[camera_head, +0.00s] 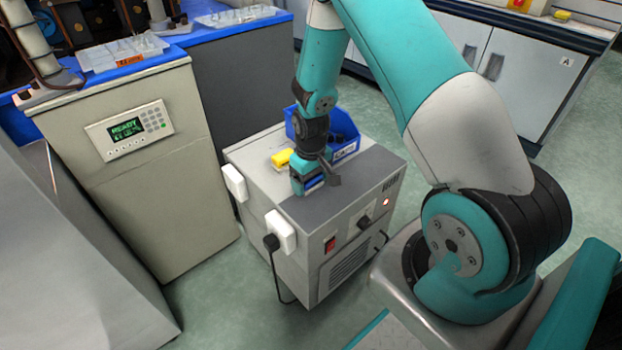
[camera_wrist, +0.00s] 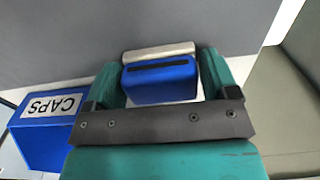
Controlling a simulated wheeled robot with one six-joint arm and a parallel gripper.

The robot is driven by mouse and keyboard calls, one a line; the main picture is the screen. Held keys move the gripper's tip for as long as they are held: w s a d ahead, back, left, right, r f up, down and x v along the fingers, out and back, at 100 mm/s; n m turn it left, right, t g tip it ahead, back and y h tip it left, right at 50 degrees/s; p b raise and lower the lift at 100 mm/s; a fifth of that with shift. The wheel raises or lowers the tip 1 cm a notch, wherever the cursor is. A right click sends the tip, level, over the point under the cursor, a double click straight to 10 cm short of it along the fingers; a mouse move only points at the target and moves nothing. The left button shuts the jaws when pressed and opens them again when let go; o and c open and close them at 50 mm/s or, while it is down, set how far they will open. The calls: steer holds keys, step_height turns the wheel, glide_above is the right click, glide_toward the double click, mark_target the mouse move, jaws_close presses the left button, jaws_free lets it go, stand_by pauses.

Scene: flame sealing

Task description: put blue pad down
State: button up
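The blue pad (camera_wrist: 160,82) is a small blue block with a dark slot and a pale metal strip along its far edge. In the wrist view it lies between the two teal fingers of my gripper (camera_wrist: 161,68), which close against its sides near the tips. In the head view my gripper (camera_head: 308,184) points down at the dark grey top of the cabinet (camera_head: 345,192), and a little of the blue pad (camera_head: 314,183) shows beside the fingers. The pad is at or just above that top; I cannot tell if it touches.
A blue bin (camera_head: 346,150), labelled CAPS in the wrist view (camera_wrist: 40,140), stands behind my gripper on the cabinet. A yellow object (camera_head: 282,158) lies to the left. White plug boxes (camera_head: 281,231) stick out from the cabinet's left side. The front of the cabinet top is clear.

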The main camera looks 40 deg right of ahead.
steer(key=shift+o, duration=1.1)
step_height(320, 180, up, 12)
steer(key=p, duration=0.3)
steer(key=s+a+r+n+y, duration=0.1)
steer(key=s+a+r, duration=0.1)
steer(key=a+r, duration=0.55)
steer(key=s+a+r+n+y, duration=0.1)
steer(key=s+a+r+n, duration=0.1)
steer(key=s+a+r, duration=0.5)
steer(key=s+a+r+n+y, duration=0.2)
steer(key=s+a+r, duration=0.5)
steer(key=s, duration=0.6)
steer(key=shift+a+r+n, duration=0.4)
steer(key=shift+a+n, duration=0.1)
steer(key=shift+n, duration=0.3)
steer(key=shift+r+p, duration=0.1)
steer(key=shift+p, duration=0.2)
